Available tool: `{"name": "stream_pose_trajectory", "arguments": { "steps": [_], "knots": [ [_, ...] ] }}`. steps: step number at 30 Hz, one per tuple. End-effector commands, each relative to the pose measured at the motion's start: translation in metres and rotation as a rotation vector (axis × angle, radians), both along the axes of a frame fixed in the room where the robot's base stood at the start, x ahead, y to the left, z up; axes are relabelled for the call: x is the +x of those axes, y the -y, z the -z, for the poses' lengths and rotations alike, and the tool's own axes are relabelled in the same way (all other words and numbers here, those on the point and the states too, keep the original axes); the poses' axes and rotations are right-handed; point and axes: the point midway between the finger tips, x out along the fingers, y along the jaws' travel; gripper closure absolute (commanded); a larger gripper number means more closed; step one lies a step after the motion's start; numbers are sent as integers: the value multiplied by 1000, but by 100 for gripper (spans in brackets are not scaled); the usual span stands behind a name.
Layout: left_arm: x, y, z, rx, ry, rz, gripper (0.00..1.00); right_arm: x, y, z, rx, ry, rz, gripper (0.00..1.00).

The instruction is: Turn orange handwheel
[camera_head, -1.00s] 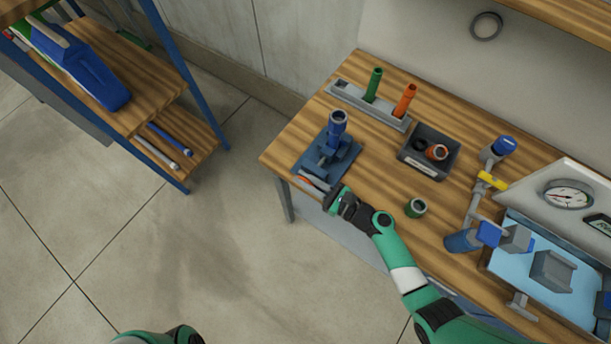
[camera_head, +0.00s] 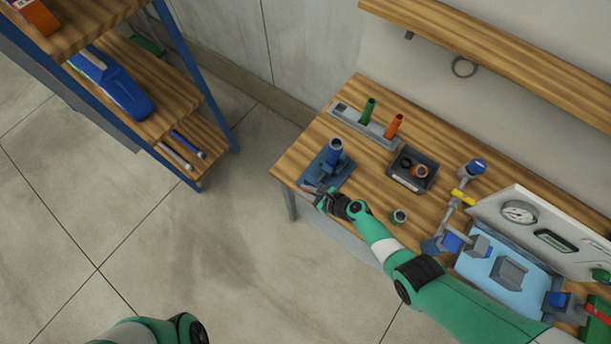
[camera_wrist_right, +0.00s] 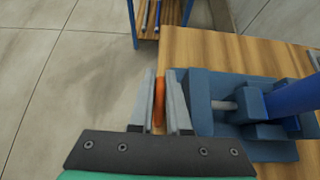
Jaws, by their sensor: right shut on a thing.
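The orange handwheel (camera_wrist_right: 159,104) shows edge-on in the right wrist view, as a thin orange strip beside the blue vise (camera_wrist_right: 245,105). My right gripper (camera_wrist_right: 160,92) has its two grey fingers on either side of the handwheel and is shut on it. In the head view, the right gripper (camera_head: 321,195) is at the front left corner of the bench, by the blue vise (camera_head: 318,172). The fingers hide much of the wheel there. A blue cylinder (camera_head: 335,150) stands upright in the vise. My left gripper is out of view; only part of that arm shows at the bottom.
A shelf unit (camera_head: 172,90) stands left. Open floor lies between it and the bench.

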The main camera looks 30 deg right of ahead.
Motion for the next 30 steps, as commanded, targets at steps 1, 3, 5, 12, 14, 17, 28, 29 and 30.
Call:
{"name": "stream_pose_trajectory", "arguments": {
  "steps": [1, 3, 5, 12, 14, 17, 28, 29, 30],
  "knots": [
    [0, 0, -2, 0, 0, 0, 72, 1, 0, -1, -2, -3, -1, 100],
    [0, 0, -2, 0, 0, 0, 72, 0, 0, 0, -5, -7, 0, 100],
    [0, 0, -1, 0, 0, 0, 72, 0, 0, 1, -5, -8, 0, 100],
    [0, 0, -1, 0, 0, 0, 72, 0, 0, 1, -4, -8, 1, 100],
    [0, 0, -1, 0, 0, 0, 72, 0, 0, 1, -4, -8, 1, 74],
    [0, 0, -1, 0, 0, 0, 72, 0, 0, 1, -4, -8, 1, 72],
    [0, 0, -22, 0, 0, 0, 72, -13, 6, -15, -3, -8, 1, 72],
    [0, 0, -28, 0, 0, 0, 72, -17, 8, -20, -3, -8, 3, 72],
    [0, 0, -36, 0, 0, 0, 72, -23, 11, -26, -3, -9, 4, 72]
  ]
}}
